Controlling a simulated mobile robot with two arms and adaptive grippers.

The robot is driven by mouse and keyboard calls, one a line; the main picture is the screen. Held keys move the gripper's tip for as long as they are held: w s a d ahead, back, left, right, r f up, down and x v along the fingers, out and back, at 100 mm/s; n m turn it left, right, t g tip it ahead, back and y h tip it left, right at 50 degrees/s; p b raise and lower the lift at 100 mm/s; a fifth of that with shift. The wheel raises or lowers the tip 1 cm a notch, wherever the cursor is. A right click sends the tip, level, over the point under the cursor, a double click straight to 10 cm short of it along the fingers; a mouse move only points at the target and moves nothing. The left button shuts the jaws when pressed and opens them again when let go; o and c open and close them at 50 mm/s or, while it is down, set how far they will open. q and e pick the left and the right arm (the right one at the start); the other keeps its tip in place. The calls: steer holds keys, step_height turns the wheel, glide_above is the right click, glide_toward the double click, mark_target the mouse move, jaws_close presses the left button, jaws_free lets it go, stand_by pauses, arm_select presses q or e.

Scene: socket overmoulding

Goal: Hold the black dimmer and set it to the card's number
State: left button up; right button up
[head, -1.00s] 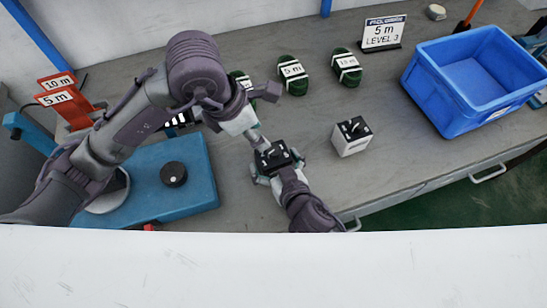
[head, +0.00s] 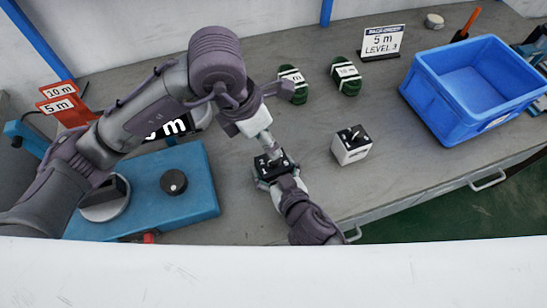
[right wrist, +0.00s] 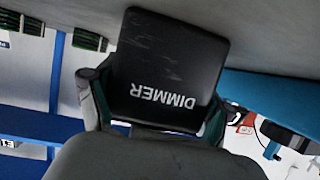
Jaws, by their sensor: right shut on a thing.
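The black dimmer (head: 285,162) has white marks on its top face. It also fills the middle of the right wrist view (right wrist: 170,75), with the word DIMMER on its side. My right gripper (head: 270,178) is shut on it and holds it near the table's front edge, fingers on both sides. My left gripper (head: 266,146) points down at the dimmer's top from above. It covers the knob, so its finger opening and any contact are unclear.
A white box with a black dial top (head: 352,150) stands to the right. A blue crate (head: 425,95) is at the far right. Green coils (head: 346,75) lie behind. A blue machine with a black knob (head: 174,181) is at the left, beneath my left arm.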

steer(key=shift+d, duration=0.1)
arm_select(q)
steer(key=f+n+y, duration=0.1)
steer(key=f+n, duration=0.1)
steer(key=f, duration=0.1)
steer(key=w+d+f+n+y, duration=0.1)
steer(key=f+n, duration=0.1)
steer(key=f, duration=0.1)
steer(key=d+f+n+g+y, duration=0.1)
steer(key=f+n, duration=0.2)
steer(key=shift+w+f, duration=0.3)
arm_select(e)
steer(key=shift+f, duration=0.1)
arm_select(q)
jaws_close()
stand_by(0.4)
